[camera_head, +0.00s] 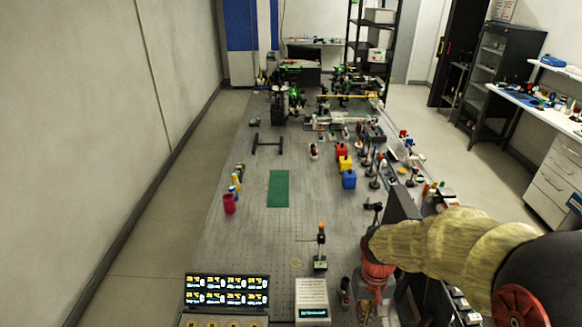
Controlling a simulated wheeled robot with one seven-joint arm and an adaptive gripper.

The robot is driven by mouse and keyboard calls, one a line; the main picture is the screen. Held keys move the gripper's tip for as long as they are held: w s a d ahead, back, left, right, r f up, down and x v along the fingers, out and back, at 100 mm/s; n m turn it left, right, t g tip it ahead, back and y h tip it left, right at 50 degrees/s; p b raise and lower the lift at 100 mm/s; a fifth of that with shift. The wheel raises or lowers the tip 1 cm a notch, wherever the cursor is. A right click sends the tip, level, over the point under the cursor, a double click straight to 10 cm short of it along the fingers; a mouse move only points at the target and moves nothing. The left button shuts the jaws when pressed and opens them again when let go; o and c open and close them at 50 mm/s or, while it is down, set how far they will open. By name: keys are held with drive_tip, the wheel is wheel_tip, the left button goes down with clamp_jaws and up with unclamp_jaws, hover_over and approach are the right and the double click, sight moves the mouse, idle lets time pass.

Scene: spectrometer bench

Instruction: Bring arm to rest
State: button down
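My arm, in a yellowish ribbed sleeve, reaches in from the right edge over the near right part of the grey optical bench (240,240). At its end, the red-orange wrist and my gripper (373,290) point down, low in the view near the bench's right side. The fingers are small and mixed with the clutter around them, so I cannot tell whether they are open or shut, or whether they hold anything.
A post with an orange top (321,240) stands left of my gripper. A white meter box (312,300) and a display panel (227,291) are in front. A green mat (279,188) lies mid-bench. Blue (349,179), yellow (345,163) and red (341,150) blocks stand farther back.

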drive_tip(key=s+r+t+b, duration=0.6)
drive_tip(key=s+r+b, duration=0.4)
drive_tip(key=s+r, duration=0.1)
drive_tip(key=shift+s+r, duration=0.3)
drive_tip(key=shift+r, duration=0.1)
drive_tip(key=shift+w, duration=0.1)
idle(0.6)
